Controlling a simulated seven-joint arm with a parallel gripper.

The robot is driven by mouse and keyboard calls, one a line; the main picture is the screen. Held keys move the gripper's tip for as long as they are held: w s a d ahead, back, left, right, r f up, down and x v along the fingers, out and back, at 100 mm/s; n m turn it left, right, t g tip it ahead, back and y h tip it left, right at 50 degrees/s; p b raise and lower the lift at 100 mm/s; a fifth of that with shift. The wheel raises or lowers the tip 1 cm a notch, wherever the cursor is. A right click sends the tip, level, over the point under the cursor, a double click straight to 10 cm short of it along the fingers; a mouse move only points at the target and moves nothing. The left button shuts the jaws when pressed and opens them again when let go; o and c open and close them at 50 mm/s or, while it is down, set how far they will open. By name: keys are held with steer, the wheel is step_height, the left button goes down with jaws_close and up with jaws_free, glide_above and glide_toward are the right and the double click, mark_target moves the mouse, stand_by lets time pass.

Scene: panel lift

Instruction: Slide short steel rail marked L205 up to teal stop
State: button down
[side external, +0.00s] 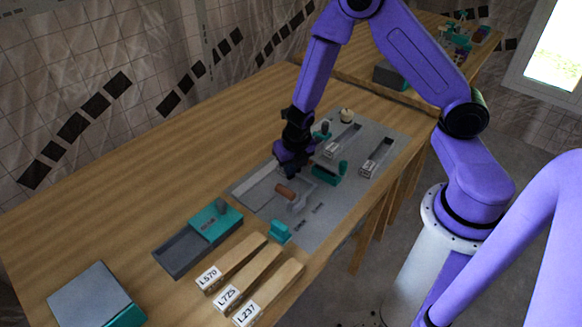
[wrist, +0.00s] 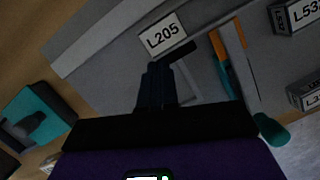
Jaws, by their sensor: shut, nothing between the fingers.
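A white label reading L205 (wrist: 163,37) shows in the wrist view, just beyond my fingertips (wrist: 157,72). The steel rail's own outline around it is hard to make out, and my fingers hide part of that area. In the side view my gripper (side external: 291,163) points down over the grey panel (side external: 305,235), near its far-left edge. The fingers are together and hold nothing; whether they touch the rail I cannot tell. Several teal pieces stand on the panel, among them a block at the near edge (side external: 280,231) and one right of my gripper (side external: 328,175). Which is the stop is unclear.
A copper-coloured cylinder (side external: 285,191) lies close to my gripper. Other labelled rails stand at the panel's right (side external: 376,158). A grey tray with a teal end (side external: 183,250), wooden pieces (side external: 258,292) and a grey box (side external: 92,294) are nearer. The table's left is clear.

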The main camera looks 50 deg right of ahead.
steer(key=shift+w+d, duration=0.25)
steer(key=shift+w, duration=0.35)
steer(key=shift+s, duration=0.1)
steer(key=shift+s+a, duration=0.4)
steer(key=shift+s, duration=0.5)
steer(key=shift+s+a, duration=0.35)
steer(key=shift+s, duration=0.5)
steer(key=shift+d+v, duration=0.4)
steer(key=shift+v, duration=4.45)
steer(key=m, duration=0.4)
glide_above(296, 190)
steer(key=shift+h, duration=0.4)
steer(key=shift+f, duration=4.8)
steer(key=shift+w+d+r, duration=0.15)
steer(key=shift+w+d, duration=1.05)
steer(key=shift+w, duration=0.25)
steer(key=shift+w+d, duration=0.6)
steer(key=shift+w, duration=0.05)
